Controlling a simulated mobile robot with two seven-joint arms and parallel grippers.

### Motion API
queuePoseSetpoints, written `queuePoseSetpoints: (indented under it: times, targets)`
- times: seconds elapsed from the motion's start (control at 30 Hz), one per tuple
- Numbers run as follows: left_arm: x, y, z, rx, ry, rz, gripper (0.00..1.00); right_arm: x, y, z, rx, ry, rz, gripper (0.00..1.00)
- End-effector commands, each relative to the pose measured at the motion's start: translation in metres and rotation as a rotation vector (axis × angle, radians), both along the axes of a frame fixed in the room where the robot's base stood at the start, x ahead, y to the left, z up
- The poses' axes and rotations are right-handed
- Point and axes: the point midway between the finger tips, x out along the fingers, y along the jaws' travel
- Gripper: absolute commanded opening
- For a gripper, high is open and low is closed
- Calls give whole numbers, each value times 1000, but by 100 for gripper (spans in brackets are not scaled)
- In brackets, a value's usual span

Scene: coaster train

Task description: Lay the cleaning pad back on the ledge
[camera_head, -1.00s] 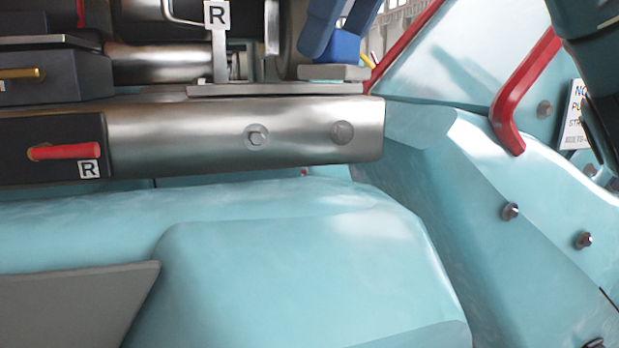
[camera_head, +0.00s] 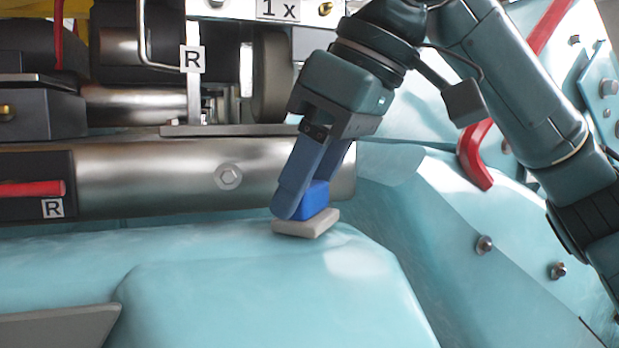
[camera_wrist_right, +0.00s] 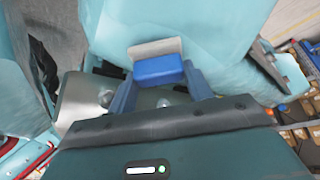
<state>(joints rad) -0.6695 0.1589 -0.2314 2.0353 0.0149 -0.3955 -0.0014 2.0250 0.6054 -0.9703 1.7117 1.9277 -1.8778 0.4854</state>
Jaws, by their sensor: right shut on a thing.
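The cleaning pad (camera_head: 305,223) is a flat beige-grey slab with a blue block (camera_head: 314,200) as its grip. My right gripper (camera_head: 302,192) is shut on the blue block, with the slab below the fingertips. The pad is in front of the right end of the steel beam, over the teal surface (camera_head: 220,265); I cannot tell whether it touches. A thin flat metal ledge (camera_head: 235,131) runs along the top of the beam, behind the pad. In the right wrist view the blue block (camera_wrist_right: 158,70) sits between both fingers. My left gripper is not in view.
The steel beam (camera_head: 140,180) carries a red handle (camera_head: 32,188) with an R tag at left. A red bar (camera_head: 475,155) and bolts stand on the sloped teal panel at right. A grey plate (camera_head: 60,325) lies at lower left. The teal surface in front is clear.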

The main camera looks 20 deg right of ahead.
Motion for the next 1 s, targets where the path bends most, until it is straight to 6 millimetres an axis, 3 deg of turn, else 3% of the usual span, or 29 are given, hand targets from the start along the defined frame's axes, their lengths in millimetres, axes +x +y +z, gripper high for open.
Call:
queuePoseSetpoints:
  times: [0.07, 0.1, 0.33, 0.67, 0.87, 1.0]
  targets:
    - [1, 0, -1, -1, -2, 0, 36, 0, 0, -3, 0, 0, 0, 14]
    - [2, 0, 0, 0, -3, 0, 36, 0, 0, -2, -1, -1, 0, 53]
    - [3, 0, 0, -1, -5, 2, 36, 0, 0, -2, -1, -1, 0, 71]
    - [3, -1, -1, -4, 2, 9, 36, -1, -1, 4, 1, 0, -1, 72]
    - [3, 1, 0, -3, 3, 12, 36, -11, -12, 33, 3, -3, -1, 72]
    - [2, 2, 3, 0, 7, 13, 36, -21, -23, 63, 1, -3, -1, 72]
